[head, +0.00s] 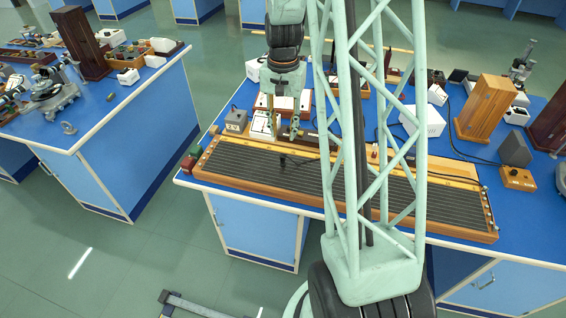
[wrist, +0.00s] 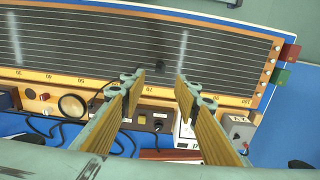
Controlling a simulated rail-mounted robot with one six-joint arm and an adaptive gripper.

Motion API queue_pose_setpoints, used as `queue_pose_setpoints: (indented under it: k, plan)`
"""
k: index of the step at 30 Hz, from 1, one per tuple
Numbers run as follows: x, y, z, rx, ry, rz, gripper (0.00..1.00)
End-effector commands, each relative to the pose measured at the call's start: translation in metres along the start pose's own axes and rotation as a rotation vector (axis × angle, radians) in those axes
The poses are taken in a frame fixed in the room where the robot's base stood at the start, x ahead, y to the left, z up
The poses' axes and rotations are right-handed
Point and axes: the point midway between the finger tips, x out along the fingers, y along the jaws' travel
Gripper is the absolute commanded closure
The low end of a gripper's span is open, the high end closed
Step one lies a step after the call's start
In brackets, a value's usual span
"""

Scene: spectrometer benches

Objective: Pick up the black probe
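A small black piece, which looks like the black probe (head: 283,160), is on the dark grooved board (head: 340,179) near its upper-left part. My gripper (head: 283,133) is above the board's back edge, on the far side of the probe. In the wrist view, my gripper (wrist: 158,82) has its two fingers wide apart with nothing between them. The probe is apart from both fingers.
A wooden scale edge (wrist: 60,87) runs along the board. A wooden cabinet (head: 486,108) stands at right.

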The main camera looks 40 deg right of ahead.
Motion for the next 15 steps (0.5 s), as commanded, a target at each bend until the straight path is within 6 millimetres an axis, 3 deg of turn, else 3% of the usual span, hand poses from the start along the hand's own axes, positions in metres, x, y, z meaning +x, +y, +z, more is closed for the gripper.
queue_pose_setpoints:
  k: [15]
  plan:
    - [0.043, 0.000, 0.001, 0.000, -0.003, 0.001, 0.71]
